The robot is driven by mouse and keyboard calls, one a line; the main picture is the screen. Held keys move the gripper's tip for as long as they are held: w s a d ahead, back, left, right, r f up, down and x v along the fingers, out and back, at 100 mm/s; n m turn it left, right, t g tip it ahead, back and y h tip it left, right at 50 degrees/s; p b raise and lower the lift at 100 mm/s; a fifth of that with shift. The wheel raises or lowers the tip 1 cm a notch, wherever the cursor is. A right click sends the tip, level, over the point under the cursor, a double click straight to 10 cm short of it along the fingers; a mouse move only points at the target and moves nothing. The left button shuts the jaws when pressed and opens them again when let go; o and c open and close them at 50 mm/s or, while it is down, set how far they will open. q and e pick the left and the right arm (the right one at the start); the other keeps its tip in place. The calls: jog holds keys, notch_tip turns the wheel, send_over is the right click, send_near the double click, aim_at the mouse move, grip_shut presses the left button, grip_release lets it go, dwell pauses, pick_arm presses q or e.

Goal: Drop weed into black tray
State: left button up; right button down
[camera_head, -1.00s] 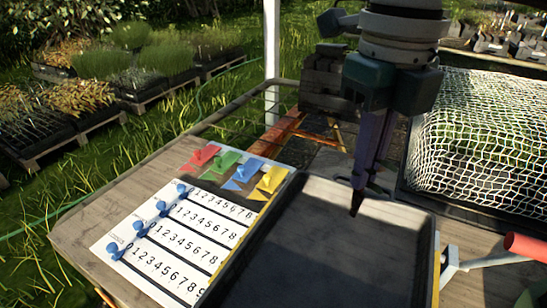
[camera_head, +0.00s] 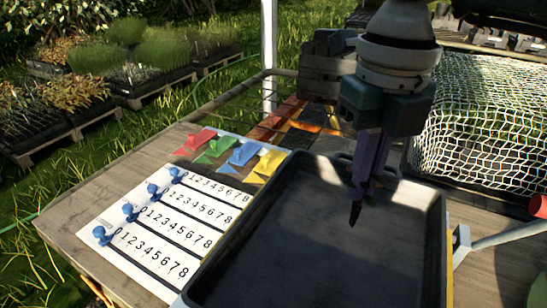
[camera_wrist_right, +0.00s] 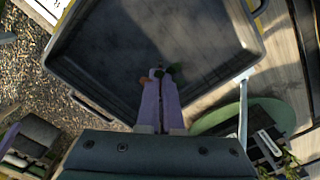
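The black tray (camera_head: 290,245) lies on the wooden table in the head view, and its inside looks empty. It also fills the upper part of the right wrist view (camera_wrist_right: 115,45). My right gripper (camera_head: 357,205) points down over the tray's far right part. In the right wrist view its purple fingers (camera_wrist_right: 159,92) are close together. A small weed (camera_wrist_right: 173,72), dark green with an orange-brown bit beside it, shows at the fingertips. In the head view only a dark tip shows there, and it appears above the tray floor.
A white number board (camera_head: 165,225) with blue pegs and coloured clips lies left of the tray. A white-netted bed (camera_head: 480,120) stands at the back right. Bare table is at the far left.

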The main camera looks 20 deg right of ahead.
jog(key=c, duration=1)
grip_release()
jog(key=shift+r, duration=0.1)
notch_tip(320, 180, up, 10)
jog(key=shift+f, duration=0.1)
